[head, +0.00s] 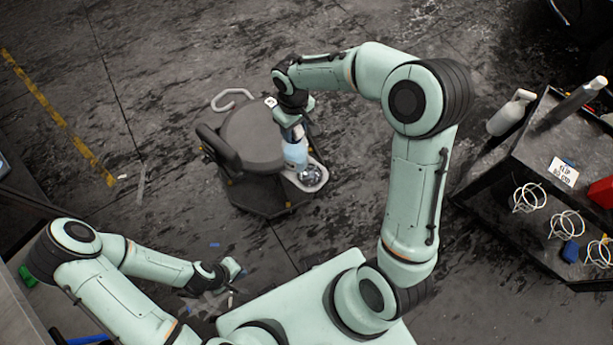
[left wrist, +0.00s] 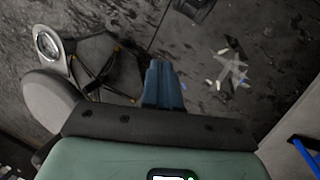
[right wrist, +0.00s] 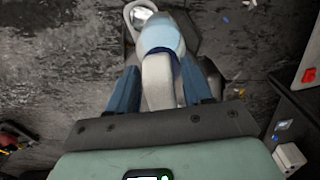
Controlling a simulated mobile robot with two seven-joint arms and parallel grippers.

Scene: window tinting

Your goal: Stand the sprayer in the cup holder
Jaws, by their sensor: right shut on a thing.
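The sprayer (head: 295,154), with a light-blue bottle and a white-grey head, is held in my right gripper (head: 297,128). In the right wrist view the sprayer (right wrist: 162,42) sits between the two blue fingers, which are shut on its head. The cup holder (head: 318,180), a grey ring with a shiny inside, is on the side of the stool. The ring also shows in the left wrist view (left wrist: 48,42). My left gripper (head: 232,275) is shut and empty, away from the stool.
The dark stool (head: 252,140) has a backrest and another open loop (head: 232,98) at its far side. Open floor surrounds the stool.

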